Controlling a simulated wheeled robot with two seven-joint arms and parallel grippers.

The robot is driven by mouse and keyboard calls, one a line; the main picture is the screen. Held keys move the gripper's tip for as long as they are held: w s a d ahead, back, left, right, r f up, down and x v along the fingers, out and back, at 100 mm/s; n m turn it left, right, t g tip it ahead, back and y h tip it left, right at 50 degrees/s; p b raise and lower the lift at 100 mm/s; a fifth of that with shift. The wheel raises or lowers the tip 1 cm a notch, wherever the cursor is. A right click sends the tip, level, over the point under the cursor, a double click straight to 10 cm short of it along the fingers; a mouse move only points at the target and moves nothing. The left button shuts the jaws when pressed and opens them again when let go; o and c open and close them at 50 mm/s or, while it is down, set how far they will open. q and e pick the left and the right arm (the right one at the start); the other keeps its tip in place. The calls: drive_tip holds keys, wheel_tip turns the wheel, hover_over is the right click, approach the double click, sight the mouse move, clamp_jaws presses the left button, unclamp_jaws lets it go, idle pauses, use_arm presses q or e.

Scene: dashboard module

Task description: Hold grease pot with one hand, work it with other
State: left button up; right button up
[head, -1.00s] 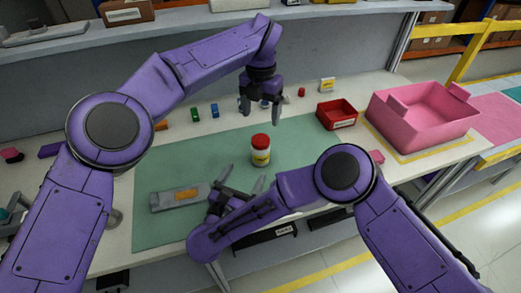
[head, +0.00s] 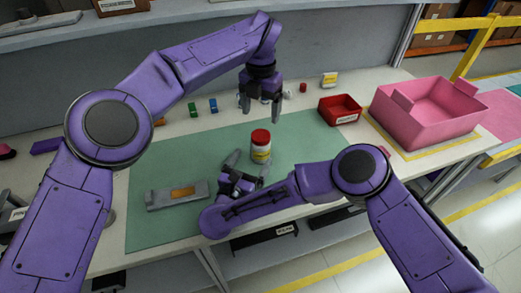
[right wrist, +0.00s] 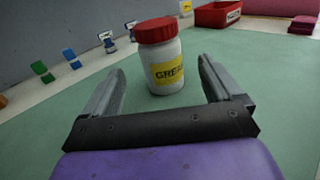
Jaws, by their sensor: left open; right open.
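The grease pot (head: 261,147) is a white jar with a red lid and a yellow label. It stands upright on the green mat (head: 300,138). In the right wrist view the pot (right wrist: 164,72) stands ahead, between the lines of the two open fingers. My right gripper (head: 249,165) is open and low at the mat, its fingertips close to the pot on the near side; I cannot tell whether they touch it. My left gripper (head: 260,108) is open, pointing down, in the air above and behind the pot. It holds nothing.
A grey device with an orange panel (head: 181,192) lies on the mat at left. A red bin (head: 340,112) and a pink crate (head: 425,125) stand at right.

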sight(257, 152)
drive_tip(key=x, duration=0.5)
drive_tip(key=shift+w+d, duration=0.15)
drive_tip(key=shift+w, duration=0.15)
clamp_jaws()
use_arm(q)
drive_tip(key=shift+s+d+f, duration=0.1)
drive_tip(key=shift+f, duration=0.1)
drive_tip(key=n, duration=0.6)
drive_tip(key=shift+r, duration=0.1)
drive_tip(key=n, duration=0.4)
drive_tip(key=shift+r+n, duration=0.1)
drive_tip(key=shift+n, duration=0.3)
drive_tip(key=n, duration=0.2)
drive_tip(key=shift+n, duration=0.4)
